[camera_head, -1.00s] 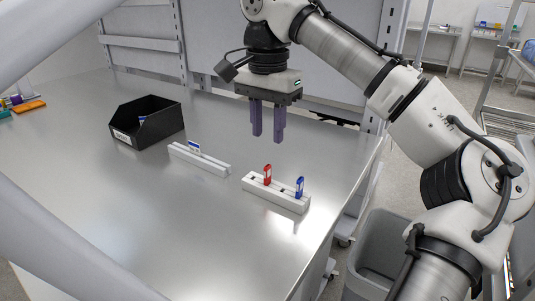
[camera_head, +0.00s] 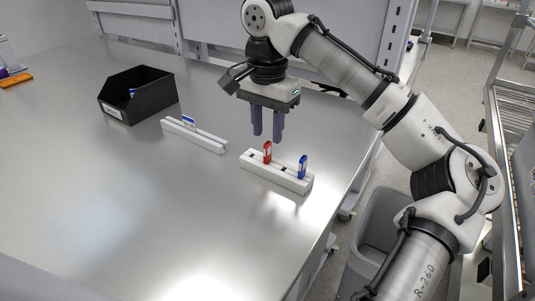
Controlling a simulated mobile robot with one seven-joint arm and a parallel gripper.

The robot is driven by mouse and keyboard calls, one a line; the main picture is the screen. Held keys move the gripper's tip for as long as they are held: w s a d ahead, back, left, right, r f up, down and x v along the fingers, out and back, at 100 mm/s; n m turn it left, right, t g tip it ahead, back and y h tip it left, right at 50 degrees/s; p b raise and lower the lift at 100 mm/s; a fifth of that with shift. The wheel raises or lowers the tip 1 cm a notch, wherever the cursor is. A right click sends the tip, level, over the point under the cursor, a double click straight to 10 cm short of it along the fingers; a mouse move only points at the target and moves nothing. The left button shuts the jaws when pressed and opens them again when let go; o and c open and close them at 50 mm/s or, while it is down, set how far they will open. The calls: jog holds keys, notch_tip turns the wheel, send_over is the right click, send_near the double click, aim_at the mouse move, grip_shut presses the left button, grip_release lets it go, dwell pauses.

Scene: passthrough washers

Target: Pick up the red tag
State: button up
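The red tag (camera_head: 267,152) stands upright in a white slotted rack (camera_head: 276,176) on the metal table, with a blue tag (camera_head: 303,166) to its right in the same rack. My gripper (camera_head: 267,138) points down with its two purple fingers apart. The fingertips appear just above and behind the red tag in the picture; the exact distance in depth I cannot tell. Nothing shows between the fingers.
A second white rack (camera_head: 196,136) to the left holds a blue-and-white tag (camera_head: 188,122). A black open bin (camera_head: 138,97) stands at the back left. The table (camera_head: 110,200) is clear at the front left. A grey waste bin (camera_head: 375,240) stands beyond the right edge.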

aim_at(268, 143)
notch_tip(268, 143, down, 5)
jog(key=shift+w+r, duration=0.1)
jog(key=shift+w, duration=0.05)
grip_shut()
